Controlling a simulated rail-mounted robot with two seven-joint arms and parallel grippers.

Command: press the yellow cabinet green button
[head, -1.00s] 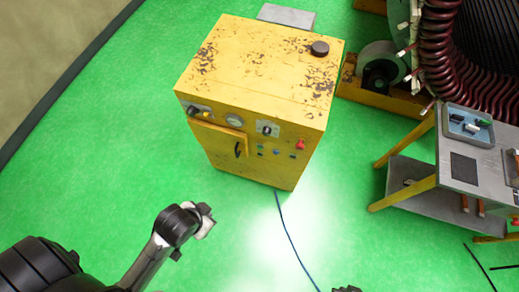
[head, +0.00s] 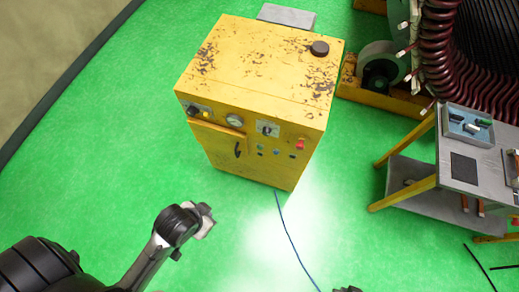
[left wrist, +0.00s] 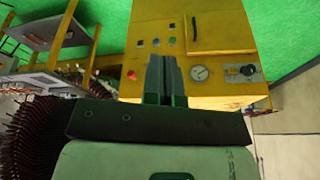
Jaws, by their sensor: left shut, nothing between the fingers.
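The yellow cabinet (head: 258,72) stands on the green floor in the middle of the head view, its front panel facing me. The panel has a gauge (head: 235,120), a rotary switch (head: 267,129), a red control (head: 300,144) and a row of small round buttons (head: 277,152). The left wrist view shows the panel upside down, with the buttons (left wrist: 156,42) beyond the fingers. My left gripper (head: 207,219) is shut and empty, in front of the cabinet and apart from it. Its fingers also show in the wrist view (left wrist: 165,75).
A blue cable (head: 291,237) runs along the floor from the cabinet. A grey table (head: 459,182) with a tray of small parts (head: 468,125) stands at right, before the large wound stator (head: 452,50). The floor between my left gripper and the cabinet is clear.

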